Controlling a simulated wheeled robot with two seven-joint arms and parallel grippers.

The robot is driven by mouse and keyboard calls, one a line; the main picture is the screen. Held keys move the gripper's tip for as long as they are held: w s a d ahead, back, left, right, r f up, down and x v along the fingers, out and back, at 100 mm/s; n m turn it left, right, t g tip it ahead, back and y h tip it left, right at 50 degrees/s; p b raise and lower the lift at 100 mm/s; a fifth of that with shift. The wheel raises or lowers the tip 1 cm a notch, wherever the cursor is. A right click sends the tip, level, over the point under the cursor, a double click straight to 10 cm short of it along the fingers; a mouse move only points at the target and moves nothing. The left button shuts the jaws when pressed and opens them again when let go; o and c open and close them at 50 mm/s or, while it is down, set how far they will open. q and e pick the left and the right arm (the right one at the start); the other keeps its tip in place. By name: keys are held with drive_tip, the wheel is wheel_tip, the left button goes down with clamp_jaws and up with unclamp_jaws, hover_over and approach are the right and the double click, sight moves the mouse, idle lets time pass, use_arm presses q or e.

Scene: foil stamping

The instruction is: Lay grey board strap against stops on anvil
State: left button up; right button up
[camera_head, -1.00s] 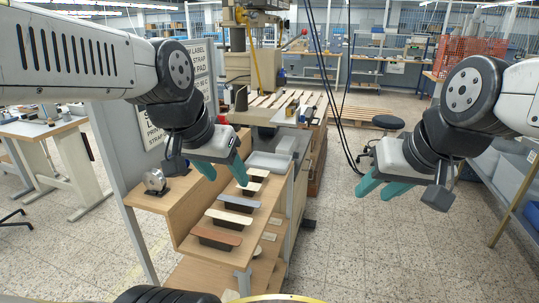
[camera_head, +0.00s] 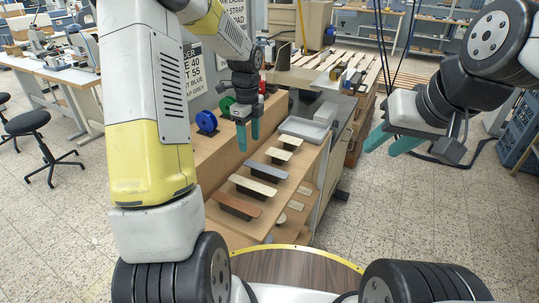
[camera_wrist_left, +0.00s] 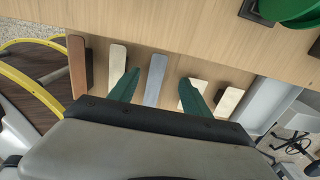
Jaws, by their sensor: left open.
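The grey board strap (camera_head: 266,172) lies on a dark block in the middle of a row of straps on the wooden bench. In the left wrist view it (camera_wrist_left: 155,80) appears between the fingers, beyond them. My left gripper (camera_head: 248,137) is open and empty, pointing down above the bench, left of the row's far end. Its two green fingers also show in the left wrist view (camera_wrist_left: 160,83). My right gripper (camera_head: 390,141) is open and empty, off to the right over the floor. I cannot make out the anvil's stops.
A brown strap (camera_head: 235,205), a cream strap (camera_head: 253,186) and two shorter cream ones lie in the same row. A grey tray (camera_head: 303,129) stands beyond them. Blue (camera_head: 206,121) and green reels stand on the left shelf.

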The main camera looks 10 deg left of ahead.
sight(251, 163)
use_arm(q)
drive_tip(key=f, duration=0.7)
drive_tip(key=shift+s+d+f, duration=0.1)
drive_tip(key=shift+s+f, duration=0.05)
drive_tip(key=shift+s, duration=0.05)
drive_tip(key=shift+f, duration=0.25)
idle(0.4)
clamp_jaws()
